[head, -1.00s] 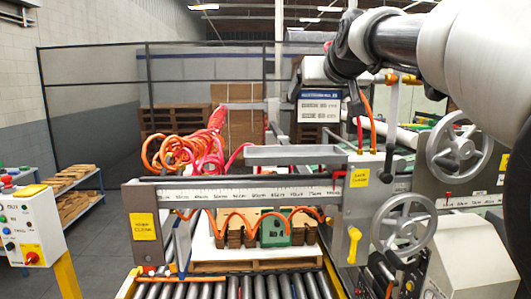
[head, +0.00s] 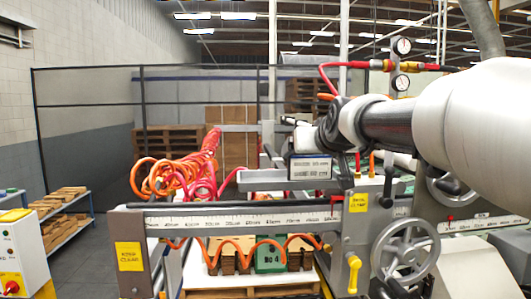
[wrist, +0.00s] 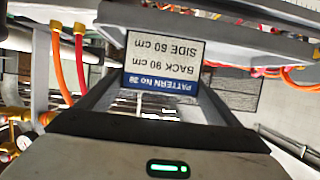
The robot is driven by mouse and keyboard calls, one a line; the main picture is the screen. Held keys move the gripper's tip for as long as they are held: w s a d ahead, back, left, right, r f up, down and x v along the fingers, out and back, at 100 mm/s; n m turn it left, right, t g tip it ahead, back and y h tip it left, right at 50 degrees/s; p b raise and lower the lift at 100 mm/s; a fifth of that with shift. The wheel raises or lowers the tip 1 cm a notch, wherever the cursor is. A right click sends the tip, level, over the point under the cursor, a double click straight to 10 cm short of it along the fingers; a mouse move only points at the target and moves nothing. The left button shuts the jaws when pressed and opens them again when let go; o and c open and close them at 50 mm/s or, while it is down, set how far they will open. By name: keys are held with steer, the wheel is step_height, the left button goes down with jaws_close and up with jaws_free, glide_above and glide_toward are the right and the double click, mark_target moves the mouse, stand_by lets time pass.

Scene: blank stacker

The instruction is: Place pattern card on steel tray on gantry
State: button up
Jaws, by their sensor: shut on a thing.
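The pattern card (head: 310,168) is white with black print and a blue band, which shows in the wrist view (wrist: 163,65). My gripper (head: 306,142) is shut on it, and the card hangs upright below the jaws. The steel tray (head: 258,181) is a shallow grey tray on the gantry beam (head: 245,219). In the head view the card overlaps the tray's right end. I cannot tell whether the card touches the tray. The card hides the tray's right part.
A yellow-labelled post (head: 357,202) and a handwheel (head: 404,249) stand right of the tray. Coiled orange and red hoses (head: 170,178) lie to its left. A green No 4 block (head: 270,257) sits below the beam.

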steer(key=shift+f, duration=0.15)
steer(key=o, duration=1.1)
steer(key=shift+r, duration=0.3)
steer(key=shift+s, duration=0.35)
steer(key=b+v, duration=0.1)
steer(key=v, duration=1)
steer(key=s+a+f+g, duration=0.1)
steer(key=s+f+g, duration=0.1)
steer(key=s+f, duration=0.5)
steer(key=s+a+f+g, duration=0.1)
steer(key=s+f+g, duration=0.2)
steer(key=s+f, duration=0.5)
steer(key=s+a+f+g, duration=0.1)
steer(key=s+f+g, duration=0.2)
steer(key=s+f, duration=0.5)
steer(key=shift+a+f, duration=0.15)
steer(key=shift+f, duration=1.65)
steer(key=shift+a+f, duration=0.15)
steer(key=shift+f, duration=1.65)
